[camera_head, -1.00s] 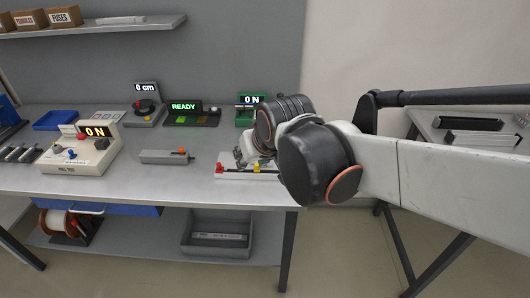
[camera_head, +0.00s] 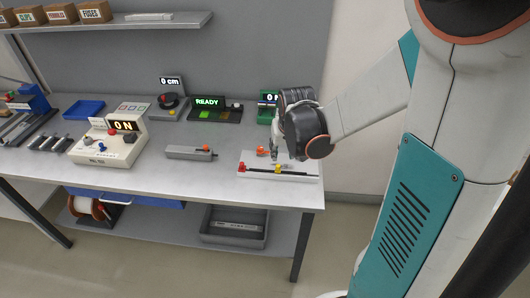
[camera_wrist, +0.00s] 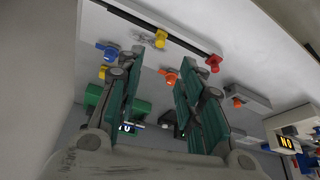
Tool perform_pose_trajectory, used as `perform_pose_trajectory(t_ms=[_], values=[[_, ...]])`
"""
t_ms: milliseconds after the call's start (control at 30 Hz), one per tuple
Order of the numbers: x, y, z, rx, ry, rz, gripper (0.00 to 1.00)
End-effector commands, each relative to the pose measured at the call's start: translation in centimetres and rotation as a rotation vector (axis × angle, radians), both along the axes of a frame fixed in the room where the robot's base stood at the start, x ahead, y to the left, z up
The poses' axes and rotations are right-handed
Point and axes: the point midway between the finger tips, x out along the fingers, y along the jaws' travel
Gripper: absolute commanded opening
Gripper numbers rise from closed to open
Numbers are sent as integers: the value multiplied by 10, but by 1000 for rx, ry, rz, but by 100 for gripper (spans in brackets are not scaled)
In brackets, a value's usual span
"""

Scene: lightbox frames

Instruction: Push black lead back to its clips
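The black lead (camera_head: 296,173) is a thin dark strip along the front edge of a white board (camera_head: 254,158). In the wrist view the black lead (camera_wrist: 135,15) runs along the board's upper edge. A yellow clip (camera_wrist: 160,38) sits at the lead's middle and a red one (camera_wrist: 213,62) at its end. A blue clip (camera_wrist: 107,49) and an orange one (camera_wrist: 170,76) sit further in on the board. My gripper (camera_wrist: 160,59) is above the board, its two green-padded fingers apart with nothing between them. Its fingertips (camera_head: 274,154) are small in the head view; contact cannot be told.
A grey block with an orange knob (camera_head: 190,153) lies left of the board. The pull-test box (camera_head: 108,146) stands further left. A READY display (camera_head: 209,104) and a green device (camera_head: 267,108) stand behind. Bare bench lies between the box and grey block.

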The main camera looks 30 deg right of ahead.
Motion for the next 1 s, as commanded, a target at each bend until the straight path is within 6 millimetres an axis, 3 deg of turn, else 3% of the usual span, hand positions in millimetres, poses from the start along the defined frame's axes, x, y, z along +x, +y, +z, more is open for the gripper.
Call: perform_pose_trajectory(t_ms=[600, 1000], values=[[39, -13, -99, 1, -1, 0, 34], [45, -15, -114, 0, -2, 1, 34]])
